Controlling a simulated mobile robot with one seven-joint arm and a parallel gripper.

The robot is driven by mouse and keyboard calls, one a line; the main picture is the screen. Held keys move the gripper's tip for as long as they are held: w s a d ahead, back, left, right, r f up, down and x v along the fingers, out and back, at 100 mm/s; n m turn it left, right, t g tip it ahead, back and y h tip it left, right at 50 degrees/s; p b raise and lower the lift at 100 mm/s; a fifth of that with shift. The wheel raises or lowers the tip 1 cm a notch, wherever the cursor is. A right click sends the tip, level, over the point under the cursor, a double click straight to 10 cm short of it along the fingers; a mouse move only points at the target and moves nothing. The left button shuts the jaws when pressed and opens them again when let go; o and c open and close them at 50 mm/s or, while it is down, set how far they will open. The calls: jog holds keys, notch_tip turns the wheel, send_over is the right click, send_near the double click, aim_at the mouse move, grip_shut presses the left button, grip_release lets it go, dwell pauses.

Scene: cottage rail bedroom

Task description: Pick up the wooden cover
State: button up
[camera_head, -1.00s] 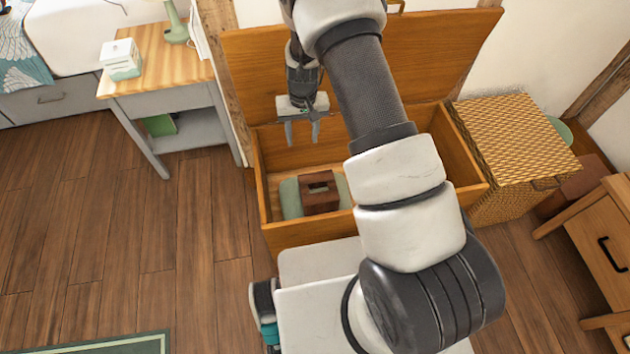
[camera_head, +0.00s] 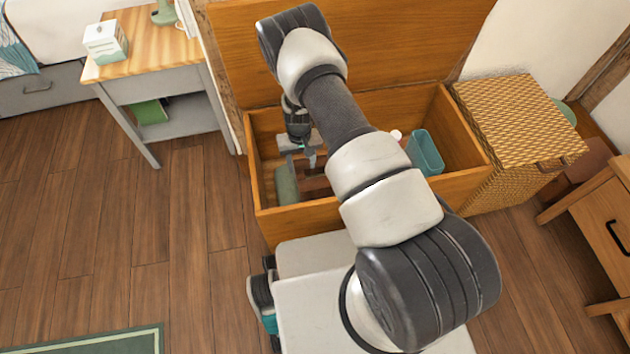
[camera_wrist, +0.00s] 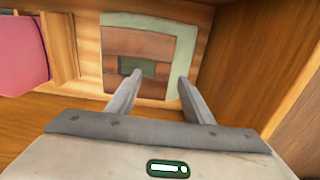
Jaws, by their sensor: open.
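The wooden cover (camera_head: 314,186) is a dark brown block inside the open wooden chest (camera_head: 450,184), partly hidden by my arm in the head view. In the wrist view the wooden cover (camera_wrist: 140,44) has a square opening showing green, and lies over a pale green piece (camera_wrist: 186,48); that green piece (camera_head: 286,184) also shows beside it in the head view. My gripper (camera_head: 302,160) is inside the chest, above the cover. In the wrist view my gripper (camera_wrist: 160,79) is open and empty, its fingers pointing toward the cover's near right part.
The chest's walls and raised lid (camera_head: 400,45) surround my arm. A teal bin (camera_head: 425,153) stands in the chest's right part. A pink object (camera_wrist: 20,55) is left in the wrist view. A wicker basket (camera_head: 515,115) stands right of the chest, a side table (camera_head: 150,50) left.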

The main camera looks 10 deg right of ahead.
aim_at(301, 175)
jog(key=f, duration=0.1)
jog(key=f+b, duration=0.1)
jog(key=f, duration=0.1)
jog(key=f+b, duration=0.1)
jog(key=f, duration=0.1)
jog(key=shift+a+f, duration=0.2)
jog(key=shift+a, duration=0.05)
jog(key=shift+r, duration=0.1)
grip_shut()
